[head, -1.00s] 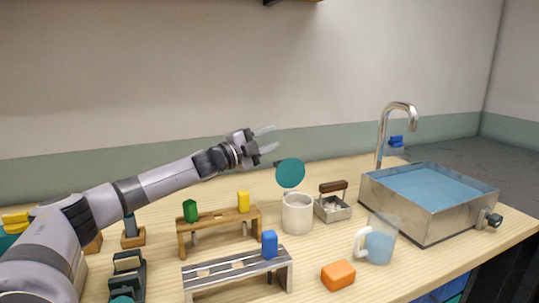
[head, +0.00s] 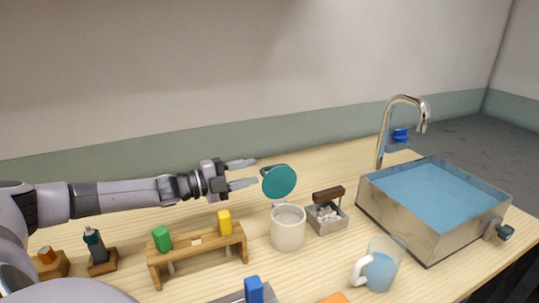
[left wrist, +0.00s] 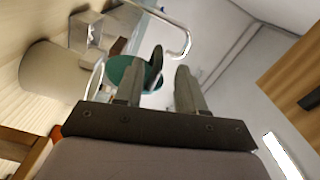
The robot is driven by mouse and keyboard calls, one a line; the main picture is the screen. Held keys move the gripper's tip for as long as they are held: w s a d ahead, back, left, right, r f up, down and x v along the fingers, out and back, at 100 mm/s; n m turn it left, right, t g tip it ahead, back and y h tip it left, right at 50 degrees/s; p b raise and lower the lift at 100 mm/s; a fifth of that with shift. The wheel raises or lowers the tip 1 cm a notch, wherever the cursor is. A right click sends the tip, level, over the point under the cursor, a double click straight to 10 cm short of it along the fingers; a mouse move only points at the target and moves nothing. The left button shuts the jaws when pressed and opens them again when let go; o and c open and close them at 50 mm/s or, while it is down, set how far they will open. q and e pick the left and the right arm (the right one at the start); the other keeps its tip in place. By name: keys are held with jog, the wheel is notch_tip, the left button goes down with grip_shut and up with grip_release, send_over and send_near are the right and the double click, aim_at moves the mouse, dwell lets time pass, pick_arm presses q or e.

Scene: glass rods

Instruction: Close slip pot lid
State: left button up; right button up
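The slip pot (head: 288,230) is a cream cylinder standing on the bench. Its round teal lid (head: 280,181) is open, standing up on edge at the pot's back rim. A small dark tab sticks out from the lid's left side. My left gripper (head: 256,173) is open and empty just left of the lid, its fingers pointing at it. In the left wrist view the lid (left wrist: 122,70) lies beyond the fingers, and its dark tab (left wrist: 154,66) shows between the left gripper's fingertips (left wrist: 170,72). The pot (left wrist: 52,82) is to the left there. My right gripper is out of view.
A steel box with a brown handle (head: 328,193) stands right of the pot. A clear mug (head: 378,268) is at front right, near a water-filled sink (head: 428,195) with a tap. A wooden rack (head: 197,248) with green and yellow stoppers is at front left.

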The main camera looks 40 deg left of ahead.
aim_at(265, 169)
pick_arm(q)
jog(key=p+x, duration=0.1)
jog(key=x, duration=0.4)
jog(key=shift+d+r, duration=0.1)
jog(key=shift+d, duration=0.05)
jog(key=shift+p+x, duration=0.4)
jog(key=shift+x, duration=0.6)
grip_shut()
